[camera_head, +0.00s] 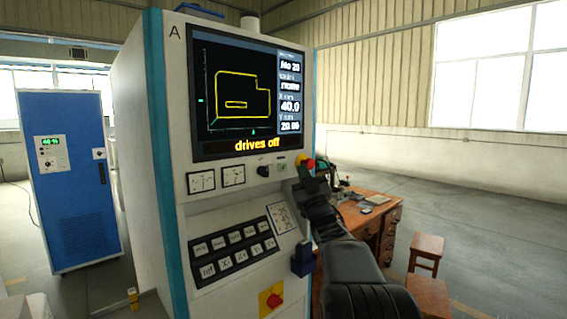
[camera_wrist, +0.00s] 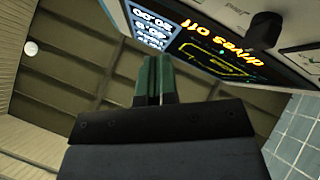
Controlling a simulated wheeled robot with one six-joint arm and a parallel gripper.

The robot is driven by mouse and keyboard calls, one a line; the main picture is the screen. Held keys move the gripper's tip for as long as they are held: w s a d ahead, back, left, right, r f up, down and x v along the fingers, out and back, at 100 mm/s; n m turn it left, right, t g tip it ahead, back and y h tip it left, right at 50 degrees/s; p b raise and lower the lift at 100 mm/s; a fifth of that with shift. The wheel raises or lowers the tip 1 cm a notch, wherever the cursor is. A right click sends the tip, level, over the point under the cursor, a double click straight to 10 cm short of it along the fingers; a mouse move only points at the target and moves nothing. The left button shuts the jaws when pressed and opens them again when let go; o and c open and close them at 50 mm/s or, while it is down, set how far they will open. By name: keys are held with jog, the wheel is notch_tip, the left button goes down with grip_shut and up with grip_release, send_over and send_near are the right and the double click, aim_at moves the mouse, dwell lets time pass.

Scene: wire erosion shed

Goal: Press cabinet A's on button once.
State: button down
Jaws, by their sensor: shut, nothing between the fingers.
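Cabinet A (camera_head: 178,110) is a tall white and teal machine cabinet with the letter A at its top left. Its screen (camera_head: 243,95) reads "drives off"; it also shows, turned over, in the wrist view (camera_wrist: 215,48). Below the screen are a black knob (camera_head: 263,171), a small greenish button-like spot (camera_head: 282,168) and a red mushroom button (camera_head: 308,163). I cannot read which is the on button. My gripper (camera_head: 305,182) is in front of the panel's right edge, just below the red button. In the wrist view its green fingers (camera_wrist: 154,78) are together and empty.
Two gauges (camera_head: 217,180) and a sloped keypad (camera_head: 235,250) are on the cabinet's front, with a red switch on yellow (camera_head: 271,299) below. A blue cabinet (camera_head: 75,180) stands at left. A wooden desk (camera_head: 385,215) and stools (camera_head: 427,248) stand at right, with open floor beyond.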

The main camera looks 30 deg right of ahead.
aim_at(283, 167)
jog(key=shift+w+a, duration=0.2)
jog(key=shift+w, duration=0.95)
jog(key=shift+w+a, duration=0.2)
jog(key=shift+w, duration=0.9)
jog(key=shift+w+f, duration=0.1)
jog(key=shift+w, duration=0.05)
dwell(0.4)
jog(key=shift+w, duration=0.3)
jog(key=shift+w+a, duration=0.15)
jog(key=shift+w, duration=0.2)
dwell(0.6)
jog(key=shift+s+b, duration=0.1)
jog(key=shift+b, duration=0.25)
jog(key=shift+s+b, duration=0.7)
